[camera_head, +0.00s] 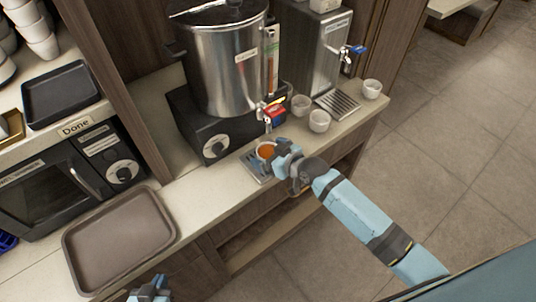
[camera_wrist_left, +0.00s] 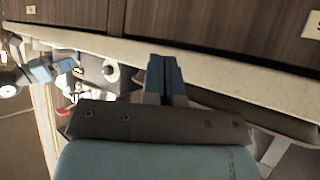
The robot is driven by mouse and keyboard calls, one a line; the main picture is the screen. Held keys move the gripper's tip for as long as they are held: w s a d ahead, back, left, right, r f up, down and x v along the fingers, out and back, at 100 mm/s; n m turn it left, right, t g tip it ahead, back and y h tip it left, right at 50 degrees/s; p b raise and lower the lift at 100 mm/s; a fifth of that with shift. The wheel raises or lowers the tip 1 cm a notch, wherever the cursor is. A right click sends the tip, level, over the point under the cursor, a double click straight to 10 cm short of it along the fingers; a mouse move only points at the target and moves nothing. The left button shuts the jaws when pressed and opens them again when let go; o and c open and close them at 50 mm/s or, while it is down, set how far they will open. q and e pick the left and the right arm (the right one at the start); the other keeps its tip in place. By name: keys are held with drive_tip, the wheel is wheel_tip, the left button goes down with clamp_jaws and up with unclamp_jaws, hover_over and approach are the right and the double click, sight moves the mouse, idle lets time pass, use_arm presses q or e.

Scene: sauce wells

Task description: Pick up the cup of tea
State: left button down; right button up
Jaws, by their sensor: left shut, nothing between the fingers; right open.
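The cup of tea (camera_head: 266,150) is a small white cup with orange-brown liquid. It stands upright on the drip grille (camera_head: 256,168) below the urn's red tap. My right gripper (camera_head: 278,154) is open at the cup's right side and hides part of it. I cannot tell whether its fingers touch the cup. My left gripper (camera_head: 150,291) is low at the bottom edge of the head view. In the left wrist view its fingers (camera_wrist_left: 165,82) are together and empty, near the counter's edge.
A large steel urn (camera_head: 222,70) stands behind the cup. White cups (camera_head: 319,121) stand right of it, near another dispenser (camera_head: 318,52). An empty brown tray (camera_head: 120,238) lies at the left on the counter. A microwave (camera_head: 72,175) is behind the tray.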

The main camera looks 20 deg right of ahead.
drive_tip(key=shift+w+a+f, duration=0.15)
drive_tip(key=shift+w+f, duration=0.05)
drive_tip(key=shift+w, duration=0.15)
drive_tip(key=shift+c, duration=0.2)
drive_tip(key=c, duration=1.1)
drive_tip(key=shift+r, duration=0.1)
drive_tip(key=shift+c, duration=0.2)
